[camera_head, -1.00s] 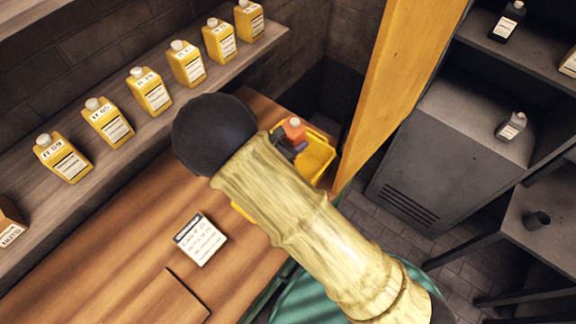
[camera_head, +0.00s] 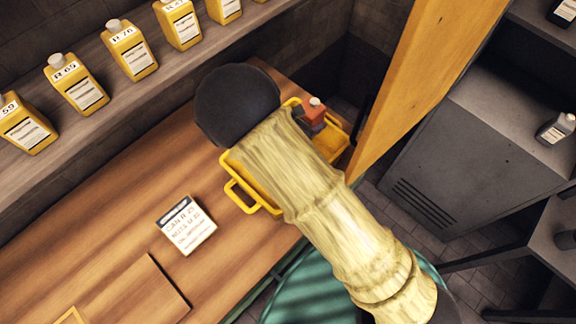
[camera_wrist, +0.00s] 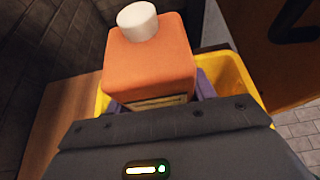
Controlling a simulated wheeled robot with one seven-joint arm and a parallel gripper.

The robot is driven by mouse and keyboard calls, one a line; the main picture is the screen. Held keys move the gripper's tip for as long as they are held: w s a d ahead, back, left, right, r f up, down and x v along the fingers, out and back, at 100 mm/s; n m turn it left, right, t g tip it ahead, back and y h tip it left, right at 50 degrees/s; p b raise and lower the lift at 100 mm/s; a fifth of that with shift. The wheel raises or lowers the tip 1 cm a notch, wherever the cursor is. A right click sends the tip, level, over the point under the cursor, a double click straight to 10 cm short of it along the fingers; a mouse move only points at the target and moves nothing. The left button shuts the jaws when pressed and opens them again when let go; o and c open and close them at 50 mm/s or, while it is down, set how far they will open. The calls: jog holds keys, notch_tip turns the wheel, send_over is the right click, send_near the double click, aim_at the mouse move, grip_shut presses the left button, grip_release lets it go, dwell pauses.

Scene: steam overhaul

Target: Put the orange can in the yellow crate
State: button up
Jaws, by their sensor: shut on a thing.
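The orange can (camera_head: 313,112), with a white cap, is upright in the far part of the head view, over the yellow crate (camera_head: 268,203). In the wrist view the can (camera_wrist: 150,62) fills the upper middle, with the crate (camera_wrist: 238,80) behind and around it. My gripper (camera_wrist: 155,100) is shut on the can; purple parts show beside it. My arm hides the crate's middle in the head view. The can's base is hidden, so I cannot tell whether it touches the crate's floor.
The crate stands on a wooden bench (camera_head: 120,230) with a white label card (camera_head: 187,225). Several yellow bottles line a shelf (camera_head: 85,150) at upper left. An orange-yellow upright panel (camera_head: 425,80) stands close to the crate's right.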

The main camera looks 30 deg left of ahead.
jog(key=shift+r, duration=0.15)
jog(key=shift+f+p, duration=0.9)
jog(key=shift+f, duration=2.05)
jog(key=shift+f, duration=0.1)
jog(key=shift+f+p, duration=0.65)
jog(key=shift+f, duration=1.35)
jog(key=shift+f, duration=0.1)
jog(key=o, duration=1.3)
